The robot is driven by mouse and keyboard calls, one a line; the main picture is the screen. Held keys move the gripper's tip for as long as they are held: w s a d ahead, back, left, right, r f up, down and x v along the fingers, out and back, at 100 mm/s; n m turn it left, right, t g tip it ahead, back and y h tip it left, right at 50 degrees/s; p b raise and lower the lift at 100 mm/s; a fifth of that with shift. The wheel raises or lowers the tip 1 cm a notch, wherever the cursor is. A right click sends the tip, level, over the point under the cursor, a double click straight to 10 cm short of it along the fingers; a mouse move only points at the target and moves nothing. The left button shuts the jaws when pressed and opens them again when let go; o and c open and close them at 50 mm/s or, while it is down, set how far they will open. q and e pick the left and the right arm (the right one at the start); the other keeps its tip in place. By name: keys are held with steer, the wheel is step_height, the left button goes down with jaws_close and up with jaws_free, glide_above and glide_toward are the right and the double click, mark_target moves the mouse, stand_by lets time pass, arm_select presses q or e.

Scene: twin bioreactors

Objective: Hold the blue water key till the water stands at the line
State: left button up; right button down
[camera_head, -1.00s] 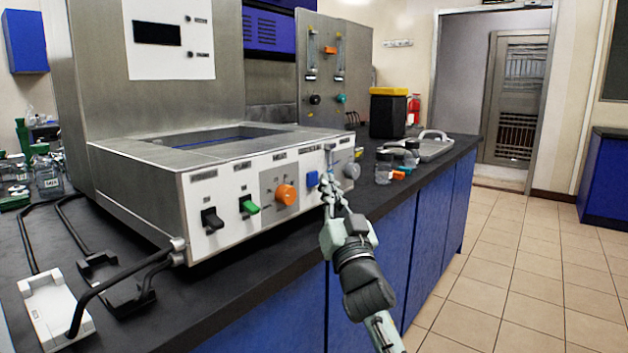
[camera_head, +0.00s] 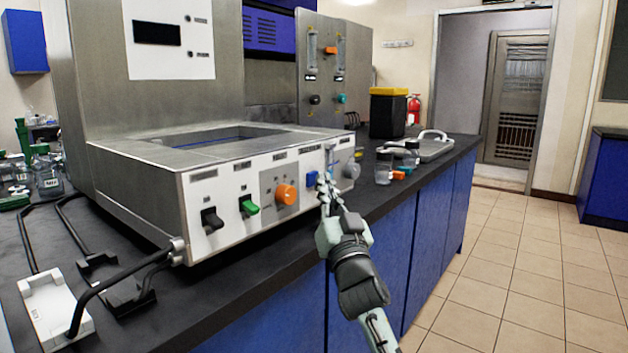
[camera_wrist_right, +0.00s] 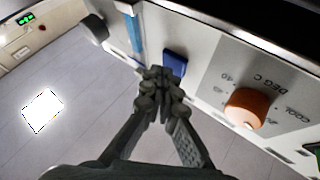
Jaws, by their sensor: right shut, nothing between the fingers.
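The blue water key (camera_head: 312,178) is a small square button on the white front panel, right of the orange knob. It also shows in the right wrist view (camera_wrist_right: 174,63). My right gripper (camera_head: 323,183) is shut and empty, its fingertips (camera_wrist_right: 158,78) right at the key's edge. I cannot tell whether they touch or press it. A narrow upright water gauge (camera_head: 330,157) with blue in it sits just right of the key, partly behind the fingertips; its blue strip (camera_wrist_right: 134,30) shows in the wrist view. The line is too small to make out. My left gripper is not in view.
The panel also bears a black switch (camera_head: 212,219), a green switch (camera_head: 249,206), the orange knob (camera_head: 287,194) and a grey knob (camera_head: 351,170). Jars (camera_head: 384,167) and a tray (camera_head: 432,149) stand on the bench to the right. The floor in front is clear.

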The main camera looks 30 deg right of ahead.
steer(key=shift+w+a, duration=0.2)
steer(key=shift+w, duration=0.2)
stand_by(4.2)
steer(key=shift+s, duration=0.15)
stand_by(2.6)
steer(key=shift+s+d, duration=0.35)
steer(key=shift+s, duration=0.3)
